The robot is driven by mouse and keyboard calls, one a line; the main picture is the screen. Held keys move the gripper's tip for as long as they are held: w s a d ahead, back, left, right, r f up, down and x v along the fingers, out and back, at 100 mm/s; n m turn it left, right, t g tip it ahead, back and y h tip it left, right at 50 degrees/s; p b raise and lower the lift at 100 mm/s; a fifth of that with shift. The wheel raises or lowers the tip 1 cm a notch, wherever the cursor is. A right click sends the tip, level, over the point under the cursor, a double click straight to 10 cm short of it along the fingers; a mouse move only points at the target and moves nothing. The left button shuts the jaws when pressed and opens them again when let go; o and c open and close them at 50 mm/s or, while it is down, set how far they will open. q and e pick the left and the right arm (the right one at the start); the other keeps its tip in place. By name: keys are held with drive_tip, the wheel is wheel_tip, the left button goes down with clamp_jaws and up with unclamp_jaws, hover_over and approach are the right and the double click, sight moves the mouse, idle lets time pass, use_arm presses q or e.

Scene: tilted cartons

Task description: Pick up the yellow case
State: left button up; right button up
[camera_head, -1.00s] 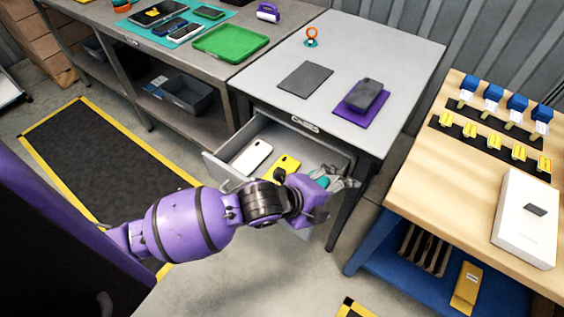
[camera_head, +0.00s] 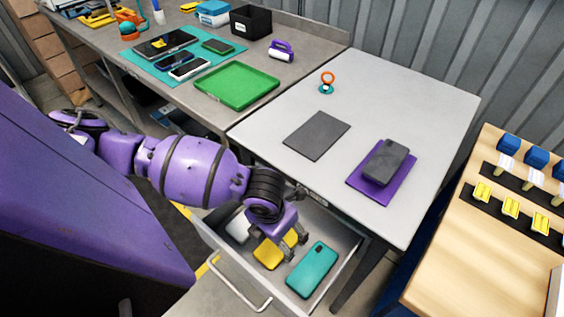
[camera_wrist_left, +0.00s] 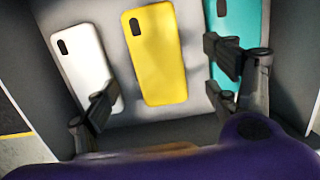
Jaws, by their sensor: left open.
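The yellow case (camera_head: 268,254) lies flat in the open drawer (camera_head: 342,262), partly hidden by my left gripper in the head view. In the left wrist view the yellow case (camera_wrist_left: 158,58) shows whole, between a white case (camera_wrist_left: 80,62) and a teal case (camera_wrist_left: 236,40). My left gripper (camera_head: 284,248) is open and empty above the drawer. In the left wrist view its fingers (camera_wrist_left: 168,88) stand apart on either side of the yellow case's near end. The teal case (camera_head: 312,269) and part of the white case (camera_head: 238,229) also show in the head view. My right gripper is not seen.
The drawer's walls and front handle surround the cases closely. On the grey table (camera_head: 420,100) above lie a dark pad (camera_head: 316,135) and a dark phone (camera_head: 386,161) on a purple case (camera_head: 362,188). A wooden bench (camera_head: 470,250) stands at the right.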

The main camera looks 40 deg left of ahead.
use_arm(q)
drive_tip(key=f, duration=0.4)
drive_tip(key=shift+w+a, duration=0.15)
drive_tip(key=shift+w, duration=0.05)
drive_tip(key=shift+w+f, duration=0.15)
drive_tip(key=shift+f, duration=0.25)
drive_tip(key=c, duration=1.1)
drive_tip(key=shift+c, duration=0.2)
